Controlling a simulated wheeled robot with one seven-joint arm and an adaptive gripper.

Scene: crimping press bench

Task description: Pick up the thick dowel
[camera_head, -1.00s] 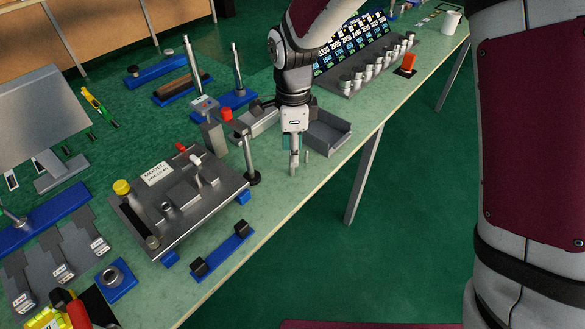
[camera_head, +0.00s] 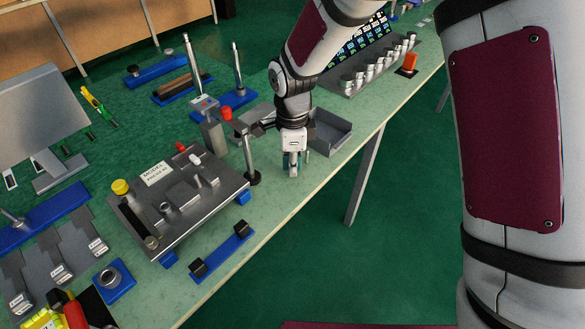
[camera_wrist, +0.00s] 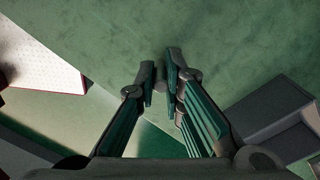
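My gripper (camera_head: 293,168) points down near the front edge of the bench, to the right of the model press plate. In the wrist view its two fingers are drawn close together, and a short dark grey cylinder, which looks like the thick dowel (camera_wrist: 160,76), sits upright between the fingertips (camera_wrist: 161,80). The pads appear to touch it on both sides, with little or no gap. In the head view the fingers mostly hide the dowel. The fingertips are low, close to the bench top, and I cannot tell whether the dowel is off it.
A grey open tray (camera_head: 331,132) stands just behind and right of my gripper. A post with a red top (camera_head: 226,113) and the press plate (camera_head: 178,198) are on the left. A blue bar with black blocks (camera_head: 222,251) lies in front. The bench edge is close.

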